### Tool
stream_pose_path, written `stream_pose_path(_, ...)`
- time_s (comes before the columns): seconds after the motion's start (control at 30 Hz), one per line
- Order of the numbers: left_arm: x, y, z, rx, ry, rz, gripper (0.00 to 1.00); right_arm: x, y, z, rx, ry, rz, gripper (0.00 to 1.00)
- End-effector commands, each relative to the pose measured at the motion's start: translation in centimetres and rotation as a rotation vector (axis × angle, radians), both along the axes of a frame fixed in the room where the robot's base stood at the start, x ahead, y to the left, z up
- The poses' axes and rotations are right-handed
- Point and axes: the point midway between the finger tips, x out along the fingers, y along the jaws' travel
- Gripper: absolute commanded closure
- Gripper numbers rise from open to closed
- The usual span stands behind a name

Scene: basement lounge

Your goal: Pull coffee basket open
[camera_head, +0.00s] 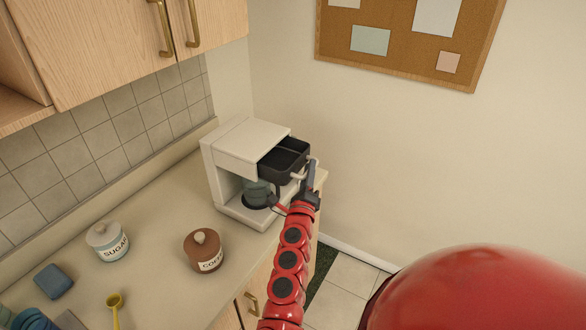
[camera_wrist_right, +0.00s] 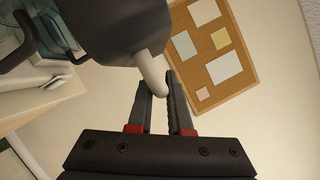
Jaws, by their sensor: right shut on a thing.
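The white coffee maker (camera_head: 237,150) stands at the far end of the counter. Its black coffee basket (camera_head: 283,161) sticks out of the front, pulled out, and its inside shows from above. A pale handle (camera_head: 299,174) is on the basket's front. My right gripper (camera_head: 311,172) is at this handle, its fingers shut on it. In the right wrist view the pale handle (camera_wrist_right: 152,75) reaches between the tips of the two dark fingers, below the dark basket (camera_wrist_right: 108,28). A carafe (camera_head: 256,192) sits under the basket. My left gripper is not in view.
A sugar jar (camera_head: 107,242), a brown coffee jar (camera_head: 204,252), a blue sponge (camera_head: 54,281) and a yellow scoop (camera_head: 116,303) are on the counter (camera_head: 150,232). Cabinets (camera_head: 120,45) hang above. A corkboard (camera_head: 405,40) is on the wall.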

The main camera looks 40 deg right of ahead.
Motion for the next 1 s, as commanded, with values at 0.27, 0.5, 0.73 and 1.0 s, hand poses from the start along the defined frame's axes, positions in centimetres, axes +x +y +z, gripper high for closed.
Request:
stream_pose_path(0.27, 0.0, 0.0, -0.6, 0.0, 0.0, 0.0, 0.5, -2.0, -0.9, 0.1, -0.001, -0.001, -0.003, 1.0)
stream_pose_path(0.5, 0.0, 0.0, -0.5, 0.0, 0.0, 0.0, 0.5, -1.9, -0.9, 0.2, -0.002, -0.001, -0.003, 0.81)
stream_pose_path(0.73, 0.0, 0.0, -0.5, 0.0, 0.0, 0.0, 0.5, -1.9, -0.8, 0.1, -0.001, 0.0, -0.002, 0.53)
stream_pose_path(1.0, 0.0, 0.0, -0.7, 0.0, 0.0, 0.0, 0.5, -2.0, -0.6, -0.1, 0.0, 0.001, -0.001, 0.53)
